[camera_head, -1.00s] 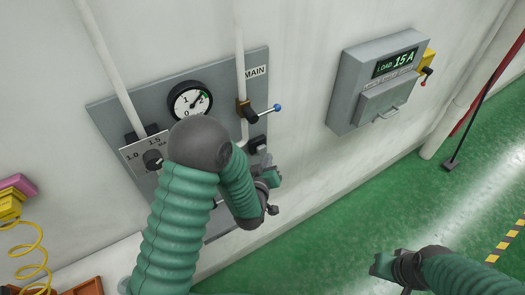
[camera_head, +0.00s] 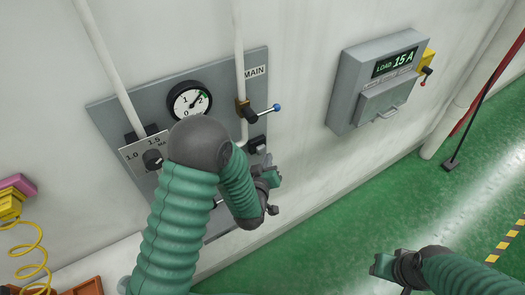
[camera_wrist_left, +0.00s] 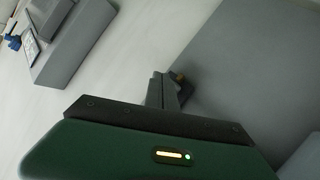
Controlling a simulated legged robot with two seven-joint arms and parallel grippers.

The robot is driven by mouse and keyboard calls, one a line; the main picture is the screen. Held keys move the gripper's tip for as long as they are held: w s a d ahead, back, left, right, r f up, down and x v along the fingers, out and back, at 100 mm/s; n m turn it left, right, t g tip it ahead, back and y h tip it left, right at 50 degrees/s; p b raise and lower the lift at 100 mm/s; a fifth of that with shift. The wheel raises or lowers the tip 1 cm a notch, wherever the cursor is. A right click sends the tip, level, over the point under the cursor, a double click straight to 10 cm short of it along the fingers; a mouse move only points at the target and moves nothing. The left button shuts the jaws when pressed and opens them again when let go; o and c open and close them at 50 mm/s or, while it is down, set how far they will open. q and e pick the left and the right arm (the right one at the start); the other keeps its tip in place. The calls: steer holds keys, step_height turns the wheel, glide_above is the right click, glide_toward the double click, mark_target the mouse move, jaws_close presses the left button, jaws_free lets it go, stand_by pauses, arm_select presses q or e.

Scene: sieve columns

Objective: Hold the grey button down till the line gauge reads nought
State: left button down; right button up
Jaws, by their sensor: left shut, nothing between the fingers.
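The round line gauge (camera_head: 190,101) with a white face is on the grey wall panel (camera_head: 110,112). Its needle points up and right, between 1 and 2 and well away from 0. My left gripper (camera_head: 266,163) is shut and empty by the panel's right edge, below a small black box (camera_head: 257,143). In the left wrist view its shut fingers (camera_wrist_left: 165,77) are beside a dark piece with a brassy spot (camera_wrist_left: 179,77). I cannot make out the grey button or any contact with it; my left arm covers the lower panel. My right gripper (camera_head: 378,266) is over the floor, far from the panel.
A blue-tipped lever (camera_head: 277,107) sticks out under the MAIN label (camera_head: 255,71). A grey load box (camera_head: 350,88) reads 15 A. A yellow coiled hose (camera_head: 35,247) hangs at left.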

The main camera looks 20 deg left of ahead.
arm_select(q)
steer(key=shift+a, duration=0.15)
steer(key=shift+w+a+r, duration=0.1)
steer(key=shift+w+a, duration=0.1)
steer(key=shift+w+a, duration=0.35)
steer(key=shift+a, duration=0.1)
stand_by(1.0)
stand_by(1.5)
steer(key=shift+s+d+b, duration=0.35)
steer(key=shift+s+d, duration=0.25)
steer(key=shift+d, duration=0.15)
steer(key=shift+d, duration=0.1)
steer(key=s+d, duration=0.1)
steer(key=d, duration=0.1)
steer(key=s+d, duration=0.2)
